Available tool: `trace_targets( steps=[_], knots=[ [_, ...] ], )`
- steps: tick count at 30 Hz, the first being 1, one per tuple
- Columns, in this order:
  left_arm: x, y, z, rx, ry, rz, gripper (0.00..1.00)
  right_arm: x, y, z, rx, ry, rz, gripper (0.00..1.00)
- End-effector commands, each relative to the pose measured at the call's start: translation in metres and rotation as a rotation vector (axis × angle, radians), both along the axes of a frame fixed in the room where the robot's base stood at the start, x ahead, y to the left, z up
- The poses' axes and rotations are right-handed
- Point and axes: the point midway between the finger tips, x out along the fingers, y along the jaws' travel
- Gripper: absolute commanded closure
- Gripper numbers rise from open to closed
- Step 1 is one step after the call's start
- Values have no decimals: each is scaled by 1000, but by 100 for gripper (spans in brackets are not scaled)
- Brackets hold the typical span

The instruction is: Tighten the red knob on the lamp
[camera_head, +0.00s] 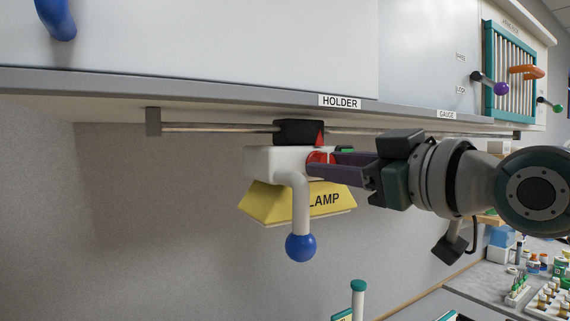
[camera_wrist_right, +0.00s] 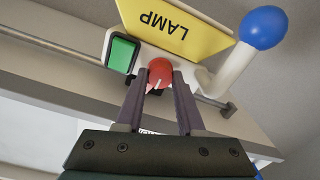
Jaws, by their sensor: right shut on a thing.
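The lamp (camera_head: 272,160) is a white body with a yellow shade (camera_head: 262,200) marked LAMP and a white arm ending in a blue ball (camera_head: 300,247). It hangs under the cabinet edge at the black holder block on the rail. The red knob (camera_head: 319,157) is on the lamp's right side, partly hidden by my fingers. My right gripper (camera_head: 316,164) reaches in from the right with its fingers on the knob. In the right wrist view the red knob (camera_wrist_right: 160,72) sits between the two fingertips, with a white mark on it. My left gripper is not in view.
A metal rail (camera_head: 220,128) runs under the cabinet edge, with a black block (camera_head: 298,132) on it. A green panel (camera_wrist_right: 122,53) is beside the knob. A bench with bottles (camera_head: 545,290) is at lower right. The space left of the lamp is clear.

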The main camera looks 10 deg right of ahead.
Motion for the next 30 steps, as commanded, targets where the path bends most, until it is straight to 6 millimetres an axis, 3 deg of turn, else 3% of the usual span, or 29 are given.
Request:
trace_targets(
  steps=[14,30],
  knots=[
    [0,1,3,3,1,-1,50,0,0,0,73,28,0,100],
    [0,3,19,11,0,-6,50,0,0,1,506,185,1,100]
  ],
)
